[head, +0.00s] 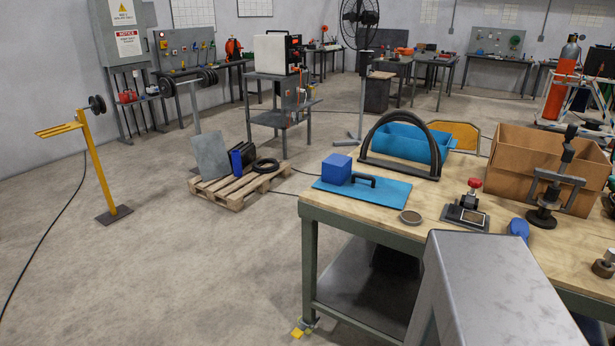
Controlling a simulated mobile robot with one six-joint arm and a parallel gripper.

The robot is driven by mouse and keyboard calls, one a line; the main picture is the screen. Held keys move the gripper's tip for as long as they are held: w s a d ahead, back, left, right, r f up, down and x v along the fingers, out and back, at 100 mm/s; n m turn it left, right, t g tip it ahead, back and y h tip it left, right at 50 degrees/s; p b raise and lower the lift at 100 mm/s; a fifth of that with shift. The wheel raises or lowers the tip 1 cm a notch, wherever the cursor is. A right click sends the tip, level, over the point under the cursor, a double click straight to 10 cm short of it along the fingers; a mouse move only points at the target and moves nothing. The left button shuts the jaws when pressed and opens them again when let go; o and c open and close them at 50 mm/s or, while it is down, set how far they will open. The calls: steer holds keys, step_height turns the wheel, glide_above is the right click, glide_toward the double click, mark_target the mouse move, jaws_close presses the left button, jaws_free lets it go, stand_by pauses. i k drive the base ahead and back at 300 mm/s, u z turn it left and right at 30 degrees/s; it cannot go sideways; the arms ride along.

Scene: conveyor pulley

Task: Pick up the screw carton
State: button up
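No carton is labelled readably as the screw carton. A small blue box (336,168) sits on the left end of the workbench, on or against the back edge of a flat blue plate (345,192) with a dark handle. A large brown open-topped box (518,158) stands at the right rear of the same bench. I cannot tell for sure which is the screw carton; the blue box is the small carton-like one. My gripper is not in view.
A pallet (237,188) stands left of the bench; the floor further left is mostly clear.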

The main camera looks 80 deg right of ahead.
mark_target(336, 169)
steer(key=u, duration=0.45)
steer(key=k, duration=1.6)
steer(key=z, duration=0.65)
steer(key=i, duration=0.6)
